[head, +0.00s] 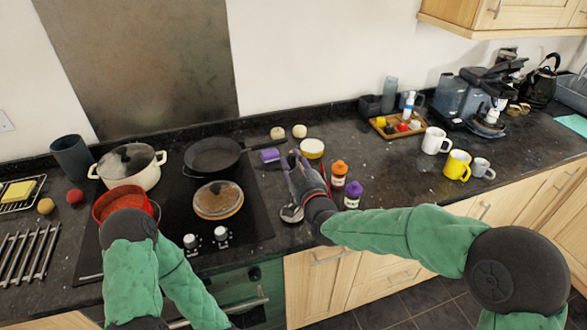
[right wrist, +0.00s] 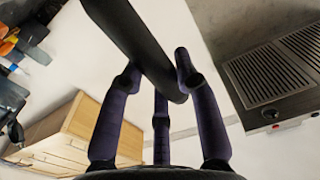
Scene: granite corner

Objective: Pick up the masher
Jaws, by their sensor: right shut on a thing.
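My right gripper (head: 297,170) is over the counter just right of the hob, with its dark purple fingers pointing up and away. In the right wrist view its fingers (right wrist: 165,80) close around a thick dark handle (right wrist: 135,35), which runs slantwise between them. This looks like the masher's handle. A small round silvery piece (head: 291,213) shows just below the gripper in the head view; it may be the masher's head, but the hand hides how they join. My left arm bends at the lower left, and its gripper does not show.
A frying pan (head: 212,156), a lidded pan (head: 218,200), a cream pot (head: 130,170) and a red pot (head: 118,203) are on the hob. Orange-capped (head: 339,172) and purple-capped (head: 353,194) jars stand close right of the gripper. Mugs (head: 456,165) stand further right.

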